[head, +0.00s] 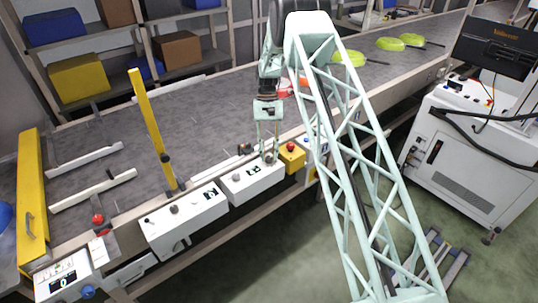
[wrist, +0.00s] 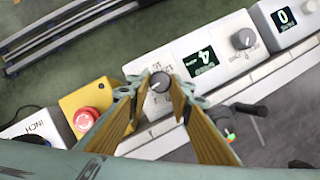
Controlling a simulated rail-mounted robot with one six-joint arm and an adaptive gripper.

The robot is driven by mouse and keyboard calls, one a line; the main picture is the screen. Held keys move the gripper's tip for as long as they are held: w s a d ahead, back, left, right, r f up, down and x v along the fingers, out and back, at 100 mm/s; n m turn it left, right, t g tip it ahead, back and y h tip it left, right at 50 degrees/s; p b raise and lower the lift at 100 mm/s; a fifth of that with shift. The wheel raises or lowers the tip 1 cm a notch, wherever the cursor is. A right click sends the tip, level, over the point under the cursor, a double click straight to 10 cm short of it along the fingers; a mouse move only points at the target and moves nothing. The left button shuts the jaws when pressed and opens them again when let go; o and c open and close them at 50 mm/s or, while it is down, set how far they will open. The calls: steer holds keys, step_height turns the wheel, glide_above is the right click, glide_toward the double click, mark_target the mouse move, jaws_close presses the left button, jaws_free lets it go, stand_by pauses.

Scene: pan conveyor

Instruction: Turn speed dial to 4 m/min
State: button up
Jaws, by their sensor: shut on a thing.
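My gripper (head: 268,150) reaches down over the right end of a white control box (head: 262,181) on the conveyor's front edge. In the wrist view my gripper's fingers (wrist: 159,88) stand on either side of a round grey dial (wrist: 159,82) with a white pointer line, and are shut on it. The printing around this dial is partly covered and too small to read fully. A second grey knob (wrist: 243,40) sits on the other side of the display.
A yellow box with a red stop button (wrist: 87,119) stands close beside the held dial. Another display (wrist: 284,16) reads 0. A yellow post (head: 152,120) rises at the left. The grey conveyor belt (head: 200,122) lies behind, with lime-green pans (head: 391,44) farther along.

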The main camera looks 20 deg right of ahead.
steer(key=o, duration=0.8)
steer(key=shift+o, duration=0.2)
steer(key=shift+r, duration=0.1)
steer(key=v, duration=1.1)
steer(key=shift+r, duration=0.4)
steer(key=shift+w+r, duration=0.1)
steer(key=shift+w, duration=0.05)
